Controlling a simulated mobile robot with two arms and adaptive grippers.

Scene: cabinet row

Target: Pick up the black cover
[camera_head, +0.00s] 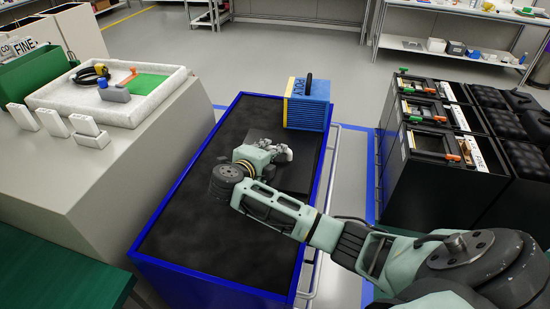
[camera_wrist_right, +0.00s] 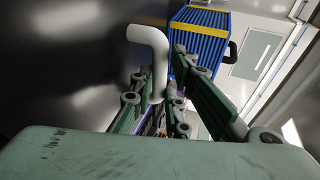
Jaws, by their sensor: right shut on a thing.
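The black cover (camera_head: 298,181) is a flat dark panel over the black top of the blue-framed cart (camera_head: 190,237). I cannot tell whether it rests on the cart or is slightly raised. My right gripper (camera_head: 284,154) is at the cover, with its arm reaching in from the lower right. In the right wrist view a pale bent handle (camera_wrist_right: 151,42) stands between the fingers of my right gripper (camera_wrist_right: 163,68). The fingers are shut on it. A large dark surface (camera_wrist_right: 60,60) fills the left of that view. My left gripper is not in view.
A blue and yellow box (camera_head: 307,105) stands at the cart's far end, close beyond the gripper. A grey counter with a white tray (camera_head: 150,112) is on the left. Black cabinets (camera_head: 424,170) stand on the right, across a strip of floor.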

